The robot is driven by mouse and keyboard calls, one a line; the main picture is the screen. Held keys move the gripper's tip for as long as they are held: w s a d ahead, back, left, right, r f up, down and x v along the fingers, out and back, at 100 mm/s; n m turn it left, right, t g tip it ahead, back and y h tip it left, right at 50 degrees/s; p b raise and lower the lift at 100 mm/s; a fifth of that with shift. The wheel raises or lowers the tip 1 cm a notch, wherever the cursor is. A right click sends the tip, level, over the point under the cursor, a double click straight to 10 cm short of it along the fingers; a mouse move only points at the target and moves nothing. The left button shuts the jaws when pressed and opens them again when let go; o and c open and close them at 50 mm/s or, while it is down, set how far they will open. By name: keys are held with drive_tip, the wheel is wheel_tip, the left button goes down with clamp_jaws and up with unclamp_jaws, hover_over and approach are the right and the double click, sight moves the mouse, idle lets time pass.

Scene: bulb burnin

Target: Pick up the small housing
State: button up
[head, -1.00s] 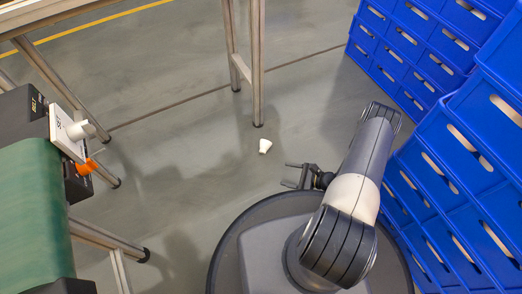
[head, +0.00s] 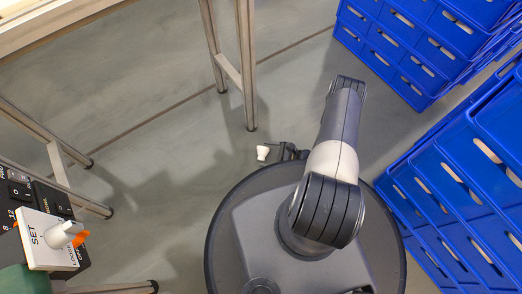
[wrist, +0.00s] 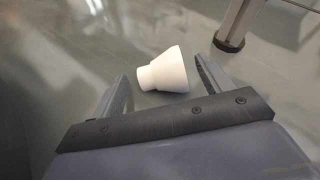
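The small housing (head: 263,153) is a white, flared, cone-like piece lying on its side on the grey floor, close to the table leg. In the wrist view, the small housing (wrist: 164,71) lies ahead, between the lines of the two fingers, with its narrow end to the left. My gripper (head: 279,150) is low beside it in the head view, and its fingers partly overlap there. In the wrist view the fingers are spread apart and empty. I cannot tell whether the fingertips reach around the housing.
A table leg (head: 246,80) stands just beyond the housing. Stacks of blue crates (head: 405,45) line the right side. At the lower left, a bench unit carries a white block marked SET (head: 42,248) with another white piece on it. Open floor lies left of the housing.

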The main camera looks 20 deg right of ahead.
drive_tip(key=c, duration=1)
